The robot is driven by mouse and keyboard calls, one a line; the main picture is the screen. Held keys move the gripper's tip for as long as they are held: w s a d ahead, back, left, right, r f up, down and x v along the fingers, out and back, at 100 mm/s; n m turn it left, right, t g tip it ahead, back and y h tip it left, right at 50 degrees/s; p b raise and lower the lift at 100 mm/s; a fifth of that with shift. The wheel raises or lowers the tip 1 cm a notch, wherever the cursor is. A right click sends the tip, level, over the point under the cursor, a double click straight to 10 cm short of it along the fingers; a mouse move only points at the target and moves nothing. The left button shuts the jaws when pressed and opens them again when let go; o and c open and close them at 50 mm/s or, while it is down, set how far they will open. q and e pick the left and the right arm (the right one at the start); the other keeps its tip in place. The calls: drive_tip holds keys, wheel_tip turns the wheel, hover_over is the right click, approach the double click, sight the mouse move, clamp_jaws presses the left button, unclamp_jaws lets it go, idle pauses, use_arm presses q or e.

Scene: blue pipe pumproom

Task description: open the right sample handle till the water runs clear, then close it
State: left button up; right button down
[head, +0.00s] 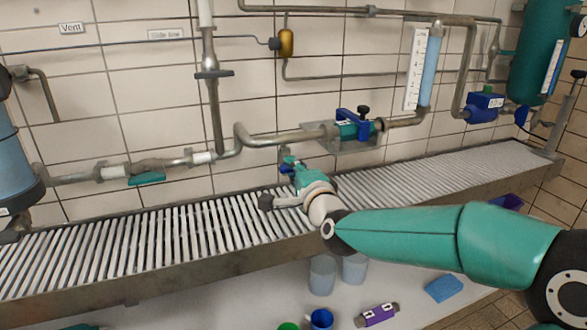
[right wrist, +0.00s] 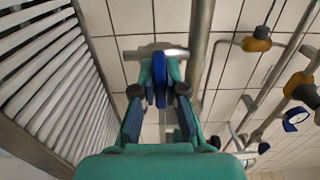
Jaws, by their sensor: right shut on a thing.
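My right gripper (head: 291,166) reaches in from the right over the slatted grating, in front of the wall pipe. In the right wrist view its two teal fingers (right wrist: 158,92) are shut on a blue handle (right wrist: 160,80), which stands between them in front of a short metal pipe piece. A little of the blue handle (head: 285,169) shows at the fingertips in the head view. The gripper and arm hide the handle's outlet, and I see no water running. Two translucent beakers (head: 322,275) stand below the grating's front edge.
The grating (head: 130,250) runs along the wall. A teal lever (head: 147,179) sits on the left pipe, and a blue-clamped valve (head: 352,126) sits right of the gripper. A blue cup (head: 321,319), a purple block (head: 377,315) and a blue sponge (head: 443,288) lie below.

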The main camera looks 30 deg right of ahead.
drive_tip(key=shift+f+n, duration=0.2)
drive_tip(key=shift+n, duration=0.2)
drive_tip(key=n+b, duration=0.1)
drive_tip(key=n, duration=0.1)
drive_tip(key=shift+f+n, duration=0.1)
drive_tip(key=shift+n, duration=0.3)
drive_tip(key=n, duration=0.2)
drive_tip(key=shift+n, duration=0.3)
drive_tip(key=n, duration=0.2)
drive_tip(key=shift+n, duration=0.4)
drive_tip(key=n, duration=0.4)
drive_tip(key=n+p, duration=0.1)
drive_tip(key=n, duration=0.4)
drive_tip(key=shift+n, duration=0.3)
